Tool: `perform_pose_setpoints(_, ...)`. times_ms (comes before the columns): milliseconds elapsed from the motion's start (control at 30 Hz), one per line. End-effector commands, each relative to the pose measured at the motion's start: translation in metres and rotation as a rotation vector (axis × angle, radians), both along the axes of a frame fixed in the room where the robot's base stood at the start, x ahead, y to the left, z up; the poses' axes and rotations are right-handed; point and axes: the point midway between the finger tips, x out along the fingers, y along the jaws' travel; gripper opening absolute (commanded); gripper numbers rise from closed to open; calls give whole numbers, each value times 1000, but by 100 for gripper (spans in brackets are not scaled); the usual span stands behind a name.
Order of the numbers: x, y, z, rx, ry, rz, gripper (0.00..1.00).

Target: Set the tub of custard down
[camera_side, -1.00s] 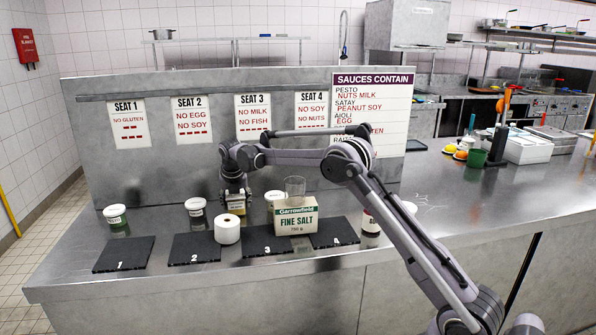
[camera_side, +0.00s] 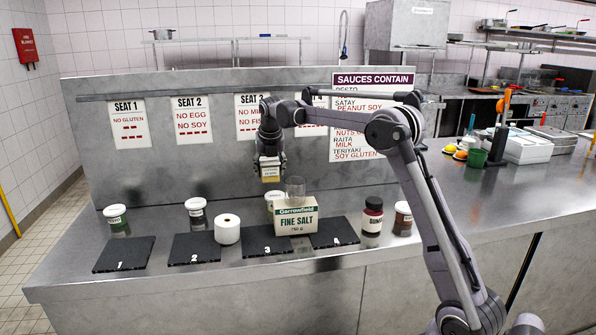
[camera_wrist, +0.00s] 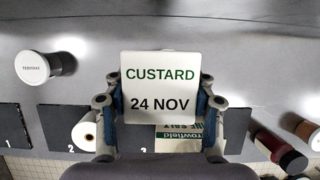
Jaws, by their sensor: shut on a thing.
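The tub of custard (camera_side: 271,178) is in my gripper (camera_side: 270,166), held in the air behind and a little left of the salt box in the side view. In the wrist view its square white lid (camera_wrist: 160,88) reads "CUSTARD 24 NOV", and my gripper's fingers (camera_wrist: 160,105) close on it from both sides. In the side view the tub is small, with a yellowish body, and it is apart from the counter (camera_side: 165,285). The lid hides what lies straight below in the wrist view.
Numbered dark mats line the front: 1 (camera_side: 122,262), 2 (camera_side: 180,256), 3 (camera_side: 262,249), 4 (camera_side: 333,240). A white roll (camera_side: 227,229), salt box (camera_side: 296,223), clear glass (camera_side: 295,186), red bottle (camera_side: 372,217), brown jar (camera_side: 402,220) and white-lidded tubs (camera_side: 115,213) stand nearby.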

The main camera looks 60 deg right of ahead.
Motion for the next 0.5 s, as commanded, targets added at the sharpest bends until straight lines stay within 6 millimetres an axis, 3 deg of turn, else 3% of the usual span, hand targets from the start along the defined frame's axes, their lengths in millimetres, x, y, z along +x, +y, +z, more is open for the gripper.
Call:
perform_pose_setpoints(233,-43,-44,7,-1,0,-84,18)
perform_pose_setpoints(500,-134,-112,8,-1,-1,-264,18)
